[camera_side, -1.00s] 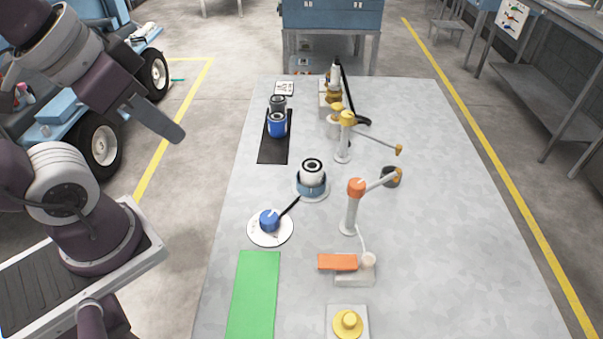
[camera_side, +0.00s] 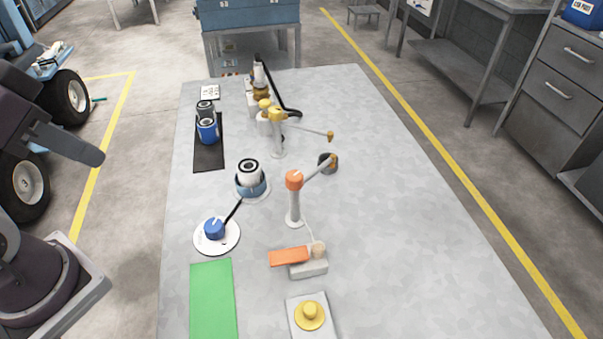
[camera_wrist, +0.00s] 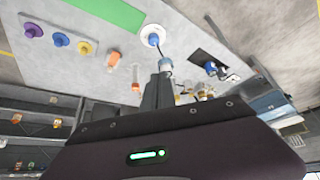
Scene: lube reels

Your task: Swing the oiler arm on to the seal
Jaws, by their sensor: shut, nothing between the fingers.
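Two posts with swing arms stand on the grey table. The orange-capped post (camera_side: 294,200) has an arm reaching up and right to a yellowish tip (camera_side: 333,161) beside a dark grey cup (camera_side: 327,168). The yellow-capped post (camera_side: 277,140) has a thin arm ending in a yellow tip (camera_side: 330,135). A white cylinder with a black ring on top (camera_side: 249,175) sits in a blue base on a round plate; I cannot tell which part is the seal. My gripper (camera_side: 98,156) is shut and empty, left of the table. Its fingers (camera_wrist: 157,95) also show in the wrist view.
A blue dial (camera_side: 214,228) on a white disc, an orange lever (camera_side: 290,256), a yellow knob (camera_side: 310,312) and a green mat (camera_side: 213,300) lie towards the front. Blue and dark cans stand on a black mat (camera_side: 208,160). The table's right side is clear.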

